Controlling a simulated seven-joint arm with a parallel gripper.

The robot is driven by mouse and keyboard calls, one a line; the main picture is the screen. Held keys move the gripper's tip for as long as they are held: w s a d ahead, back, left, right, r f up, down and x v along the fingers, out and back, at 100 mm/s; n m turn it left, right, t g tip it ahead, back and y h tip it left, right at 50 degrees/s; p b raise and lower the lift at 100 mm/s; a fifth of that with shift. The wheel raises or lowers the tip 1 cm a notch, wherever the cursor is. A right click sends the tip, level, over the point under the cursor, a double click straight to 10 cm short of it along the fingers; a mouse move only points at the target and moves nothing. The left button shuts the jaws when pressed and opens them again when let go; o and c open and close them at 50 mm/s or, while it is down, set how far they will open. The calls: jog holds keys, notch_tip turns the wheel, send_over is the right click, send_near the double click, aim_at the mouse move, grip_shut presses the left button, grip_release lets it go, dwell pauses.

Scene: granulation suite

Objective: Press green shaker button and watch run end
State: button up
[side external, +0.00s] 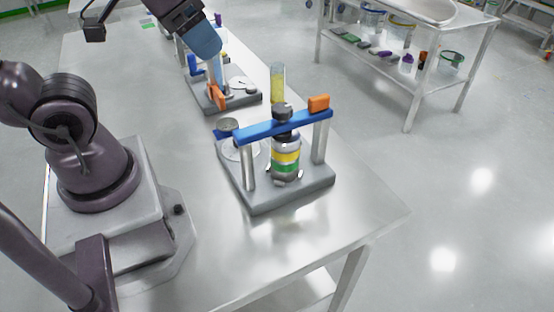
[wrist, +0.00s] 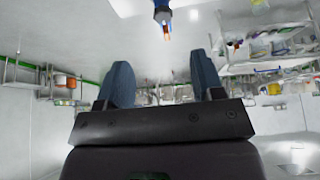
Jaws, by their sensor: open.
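A device that looks like the shaker stands on the bench in the side external view. It has a grey base (side external: 262,200), two metal posts, a blue crossbar (side external: 262,128) with an orange end, and a stack of rings (side external: 286,155) with yellow and green bands. I cannot make out a separate green button on it. My gripper (side external: 209,46) is at the top, raised over the far part of the bench, well away from this stack. In the wrist view my gripper (wrist: 160,80) has its two blue fingers apart with nothing between them.
A second grey-based device (side external: 237,102) with an orange part (side external: 216,97) stands behind, below my gripper. A clear cylinder with yellow contents (side external: 278,84) stands between the devices. The bench front (side external: 220,255) is bare. A shelved table (side external: 400,62) with containers stands at the right.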

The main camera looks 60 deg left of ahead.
grip_shut()
dwell(1.6)
